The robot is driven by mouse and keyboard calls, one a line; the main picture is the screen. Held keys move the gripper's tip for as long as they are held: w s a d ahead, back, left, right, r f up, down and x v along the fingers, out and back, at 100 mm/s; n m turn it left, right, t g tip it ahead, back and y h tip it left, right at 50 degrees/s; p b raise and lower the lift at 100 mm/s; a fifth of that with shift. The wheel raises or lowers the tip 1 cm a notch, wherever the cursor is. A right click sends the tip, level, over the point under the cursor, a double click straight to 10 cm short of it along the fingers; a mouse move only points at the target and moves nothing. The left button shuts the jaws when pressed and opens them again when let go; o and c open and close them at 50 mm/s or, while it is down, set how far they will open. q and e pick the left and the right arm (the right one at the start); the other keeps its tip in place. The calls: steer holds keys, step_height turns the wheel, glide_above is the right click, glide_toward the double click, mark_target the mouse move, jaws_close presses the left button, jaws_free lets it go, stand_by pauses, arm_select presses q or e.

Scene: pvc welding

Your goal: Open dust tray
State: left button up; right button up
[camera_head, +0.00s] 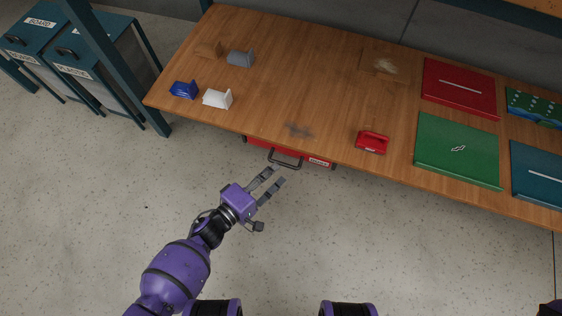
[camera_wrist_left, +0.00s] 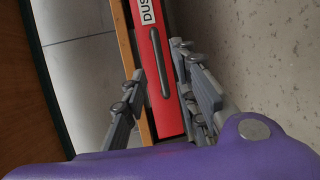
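The dust tray (camera_head: 318,161) is a red drawer with a white label, set under the front edge of the wooden table. Its dark handle (camera_head: 285,158) sticks out at the front. In the left wrist view the red tray front (camera_wrist_left: 172,105) carries a label starting "DUS", and the grey handle bar (camera_wrist_left: 159,62) shows between the fingers. My left gripper (camera_head: 274,180) is open and empty, just in front of the handle and apart from it in the head view. Its two fingers also show in the left wrist view (camera_wrist_left: 165,95). My right gripper is not in view.
Dark dust (camera_head: 298,129) lies near the front edge. Bins (camera_head: 95,65) stand at far left. Floor in front is clear.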

mark_target(283, 164)
arm_select(q)
steer(key=b+x, duration=0.2)
steer(key=x, duration=0.3)
steer(key=shift+w+d+f, duration=0.1)
steer(key=shift+w, duration=0.1)
jaws_close()
